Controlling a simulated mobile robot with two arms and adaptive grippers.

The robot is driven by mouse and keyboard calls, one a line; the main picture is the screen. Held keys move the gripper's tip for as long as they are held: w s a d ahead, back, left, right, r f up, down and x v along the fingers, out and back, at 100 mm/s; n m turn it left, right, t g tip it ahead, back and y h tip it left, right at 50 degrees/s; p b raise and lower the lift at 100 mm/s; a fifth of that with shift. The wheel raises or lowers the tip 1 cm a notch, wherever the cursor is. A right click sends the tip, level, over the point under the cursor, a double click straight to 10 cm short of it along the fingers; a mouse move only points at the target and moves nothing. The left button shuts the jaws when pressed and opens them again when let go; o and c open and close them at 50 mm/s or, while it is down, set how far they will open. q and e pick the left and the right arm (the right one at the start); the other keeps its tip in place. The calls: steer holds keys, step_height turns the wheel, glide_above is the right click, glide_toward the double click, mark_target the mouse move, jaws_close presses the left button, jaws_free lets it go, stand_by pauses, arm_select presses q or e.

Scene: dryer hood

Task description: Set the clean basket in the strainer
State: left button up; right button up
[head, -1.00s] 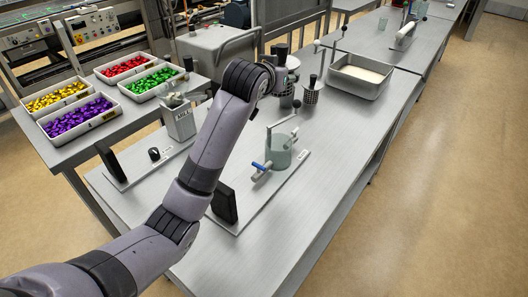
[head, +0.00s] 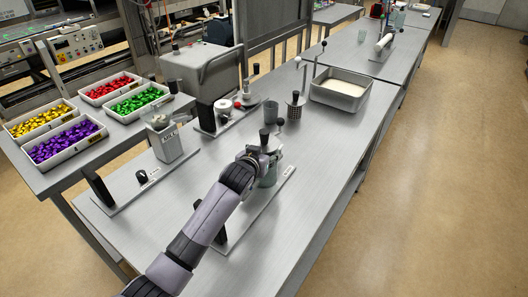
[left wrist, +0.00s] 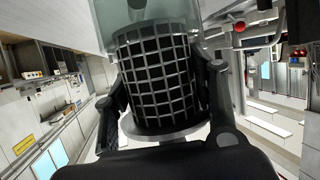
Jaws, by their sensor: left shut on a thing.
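My left gripper (head: 264,158) is shut on a dark mesh basket (left wrist: 160,80), directly above the pale green glass strainer (head: 268,178) on its base plate. In the head view the basket's black knob (head: 264,135) stands up above the gripper, and the arm hides most of the basket. In the left wrist view the fingers (left wrist: 165,105) sit on both sides of the mesh. The glass (left wrist: 205,22) overlaps the upper part of the basket there; I cannot tell how deep it sits. My right gripper is not in view.
Another mesh basket (head: 295,106) with a black knob stands farther back, beside a grey cup (head: 271,112). A steel tray (head: 340,91) of pale material stands behind. Trays of coloured pieces (head: 64,140) are on the left table. The bench's right front is clear.

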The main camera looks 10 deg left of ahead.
arm_select(q)
steer(key=shift+f, duration=0.2)
steer(key=shift+s+f+b, duration=0.2)
steer(key=shift+f+b, duration=0.1)
steer(key=shift+f, duration=0.45)
steer(key=o, duration=1.2)
steer(key=shift+d+f, duration=0.15)
steer(key=shift+f, duration=0.1)
steer(key=shift+o, duration=0.2)
steer(key=shift+r, duration=0.65)
steer(key=v, duration=0.7)
steer(key=shift+r+b, duration=0.4)
steer(key=shift+r, duration=0.05)
